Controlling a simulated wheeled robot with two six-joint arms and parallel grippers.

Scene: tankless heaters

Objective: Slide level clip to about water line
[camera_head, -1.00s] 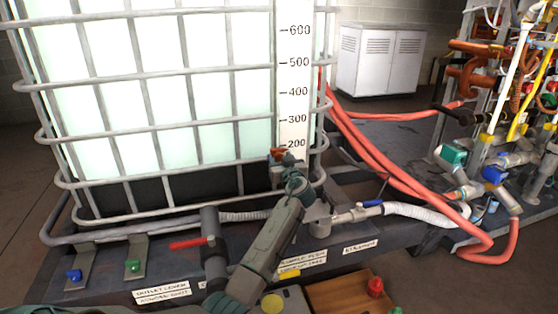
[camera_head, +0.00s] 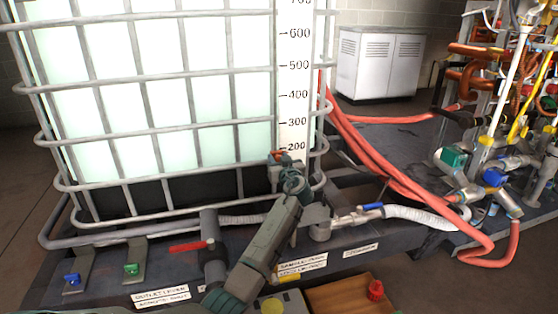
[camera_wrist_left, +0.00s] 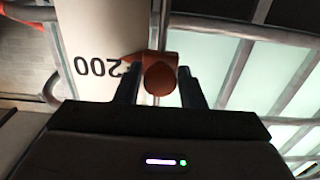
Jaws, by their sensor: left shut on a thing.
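The level clip (camera_head: 278,155) is a small orange-red piece at the lower end of the white level scale (camera_head: 294,100), just below the 200 mark. My left gripper (camera_head: 286,163) is at the clip. In the left wrist view the orange clip (camera_wrist_left: 160,75) sits between the two dark fingers of my left gripper (camera_wrist_left: 160,88), and its pointed tip lies by the 200 mark. The caged tank (camera_head: 165,90) holds a pale liquid above a dark band. The dark band's upper edge is a little below the clip. My right gripper is not in view.
A red-handled valve (camera_head: 188,246) stands left of my arm, and a blue-handled valve (camera_head: 370,207) to the right. Red hoses (camera_head: 375,160) run right to a pipe rack (camera_head: 500,150). A wooden tray (camera_head: 345,295) with a red knob lies at the front.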

